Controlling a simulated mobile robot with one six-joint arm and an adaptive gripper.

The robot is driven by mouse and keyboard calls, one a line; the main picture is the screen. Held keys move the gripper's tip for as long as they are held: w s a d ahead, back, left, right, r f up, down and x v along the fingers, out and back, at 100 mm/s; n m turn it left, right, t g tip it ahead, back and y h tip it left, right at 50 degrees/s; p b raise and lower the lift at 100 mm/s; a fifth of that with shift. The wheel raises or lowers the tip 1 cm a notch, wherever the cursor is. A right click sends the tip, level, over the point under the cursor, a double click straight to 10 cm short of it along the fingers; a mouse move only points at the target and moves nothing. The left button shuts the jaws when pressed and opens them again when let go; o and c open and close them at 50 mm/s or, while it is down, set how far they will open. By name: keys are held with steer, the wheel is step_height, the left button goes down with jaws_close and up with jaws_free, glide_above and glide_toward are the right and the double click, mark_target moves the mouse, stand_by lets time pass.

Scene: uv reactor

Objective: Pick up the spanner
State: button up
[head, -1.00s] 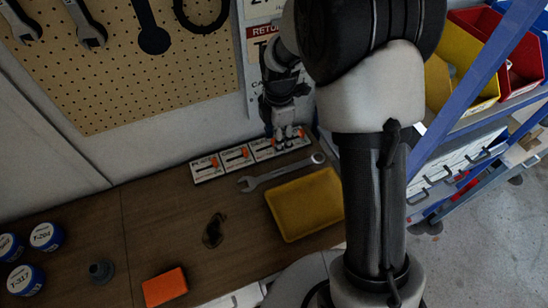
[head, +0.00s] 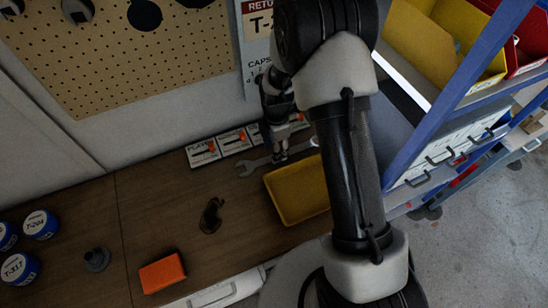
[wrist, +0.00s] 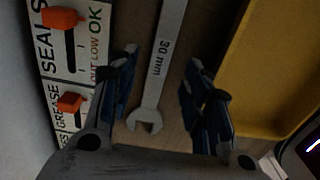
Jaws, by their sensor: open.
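The spanner (head: 252,167) is a grey metal wrench lying on the wooden bench, between the label cards and the yellow tray. In the wrist view the spanner (wrist: 166,60) shows a "30 mm" marking and an open jaw end. My gripper (head: 279,155) is over the spanner and hides part of it in the head view. In the wrist view my gripper (wrist: 163,80) is open, with one blue-padded finger on each side of the spanner's shaft. The fingers look apart from the shaft. I cannot tell the exact height of the fingertips above the bench.
A yellow tray (head: 272,183) lies close beside the spanner. Label cards with orange sliders (head: 203,152) line the wall side. An orange block (head: 162,273), a dark object (head: 211,215) and blue-and-white tins (head: 40,224) are on the bench. A blue-framed rack (head: 455,95) stands right.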

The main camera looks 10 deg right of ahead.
step_height(320, 180, down, 3)
steer(key=shift+r, duration=0.15)
steer(key=shift+c, duration=0.3)
jaws_close()
steer(key=shift+r, duration=0.1)
